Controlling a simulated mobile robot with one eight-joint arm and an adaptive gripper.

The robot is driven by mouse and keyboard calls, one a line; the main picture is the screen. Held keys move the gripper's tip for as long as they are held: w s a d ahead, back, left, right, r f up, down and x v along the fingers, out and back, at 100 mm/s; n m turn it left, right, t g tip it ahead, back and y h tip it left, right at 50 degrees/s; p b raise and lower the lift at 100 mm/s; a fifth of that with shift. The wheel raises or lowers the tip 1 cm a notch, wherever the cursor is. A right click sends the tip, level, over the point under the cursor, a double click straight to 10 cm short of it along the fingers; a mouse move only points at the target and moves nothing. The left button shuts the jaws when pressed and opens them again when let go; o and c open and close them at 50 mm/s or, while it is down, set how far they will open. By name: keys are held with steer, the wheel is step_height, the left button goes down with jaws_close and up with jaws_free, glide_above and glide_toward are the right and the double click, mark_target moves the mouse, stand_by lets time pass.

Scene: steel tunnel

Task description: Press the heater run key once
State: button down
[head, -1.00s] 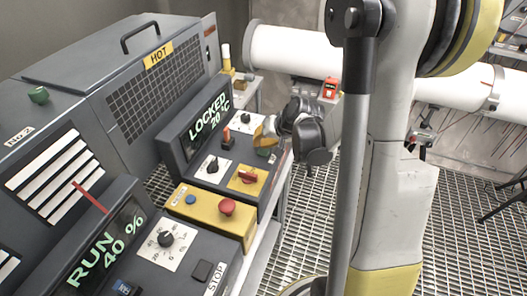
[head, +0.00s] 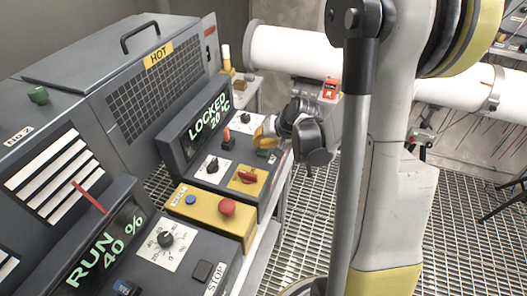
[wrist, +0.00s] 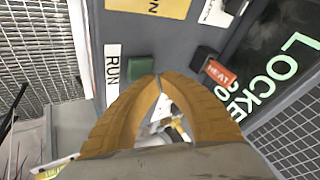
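The heater's panel, with its display (head: 208,120) reading LOCKED 20 °C, stands mid-left in the head view. Its green run key (head: 267,143) is near the panel's right edge. In the wrist view the green key (wrist: 139,67) lies beside a white RUN label (wrist: 113,72). My gripper (wrist: 158,77) has its two yellow fingers together at the tips, with nothing seen between them. The tips appear just below and right of the key in that view; whether they touch it I cannot tell. In the head view my gripper (head: 269,127) is over the panel's far right part.
A nearer panel with a RUN 40 % display (head: 105,250) has a dial and a STOP key (head: 202,271). A yellow box with a red mushroom button (head: 227,207) sits between the panels. An orange HEAT lever (wrist: 218,71) is right of my fingers. Grating floor lies right.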

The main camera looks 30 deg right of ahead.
mark_target(261, 150)
steer(key=shift+f+b, duration=0.4)
steer(key=shift+f+b, duration=0.45)
steer(key=shift+b, duration=0.05)
stand_by(0.6)
steer(key=shift+r, duration=0.1)
steer(key=shift+r+p, duration=0.6)
steer(key=shift+r, duration=0.2)
steer(key=shift+r+p, duration=1.8)
steer(key=shift+r, duration=0.75)
steer(key=shift+f, duration=0.1)
